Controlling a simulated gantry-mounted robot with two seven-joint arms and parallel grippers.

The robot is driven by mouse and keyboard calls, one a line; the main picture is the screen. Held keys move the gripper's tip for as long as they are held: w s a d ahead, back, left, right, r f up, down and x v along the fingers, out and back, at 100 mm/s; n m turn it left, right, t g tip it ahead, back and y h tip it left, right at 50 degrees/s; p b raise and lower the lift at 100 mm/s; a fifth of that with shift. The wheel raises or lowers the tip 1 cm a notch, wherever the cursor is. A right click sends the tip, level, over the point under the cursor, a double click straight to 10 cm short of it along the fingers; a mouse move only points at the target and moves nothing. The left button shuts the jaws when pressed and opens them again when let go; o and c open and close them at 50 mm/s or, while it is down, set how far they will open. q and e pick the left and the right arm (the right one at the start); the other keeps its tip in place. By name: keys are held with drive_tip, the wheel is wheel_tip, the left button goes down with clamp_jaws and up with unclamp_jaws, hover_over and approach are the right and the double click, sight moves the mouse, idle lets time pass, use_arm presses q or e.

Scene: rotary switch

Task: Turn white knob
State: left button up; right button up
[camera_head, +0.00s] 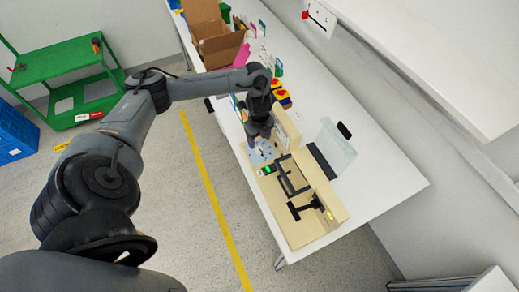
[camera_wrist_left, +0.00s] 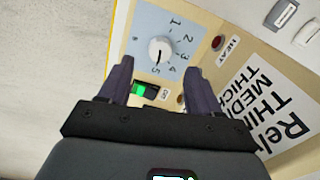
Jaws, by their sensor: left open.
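The white knob (camera_wrist_left: 160,50) is round with a dark pointer mark. It sits on a light blue dial plate (camera_wrist_left: 150,22) printed with numbers, and its mark points toward the 5. In the head view the dial plate (camera_head: 262,152) shows on the wooden panel, just below my left gripper (camera_head: 262,138). In the left wrist view my left gripper (camera_wrist_left: 160,75) is open, with one dark finger on each side below the knob. The fingers look apart from the knob. A green lit switch (camera_wrist_left: 140,90) lies between the fingers. My right gripper is in neither view.
The wooden panel box (camera_head: 300,230) stands on a white table (camera_head: 375,185), with black frames on top. A red button (camera_wrist_left: 217,42) and a printed label (camera_wrist_left: 270,95) are right of the dial. A clear stand (camera_head: 335,145) and cardboard boxes (camera_head: 215,45) are also on the table.

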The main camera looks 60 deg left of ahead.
sight(259, 149)
use_arm(q)
wheel_tip(259, 149, down, 4)
drive_tip(key=shift+f+b, duration=0.1)
drive_tip(key=shift+b, duration=0.35)
drive_tip(key=shift+f, duration=0.95)
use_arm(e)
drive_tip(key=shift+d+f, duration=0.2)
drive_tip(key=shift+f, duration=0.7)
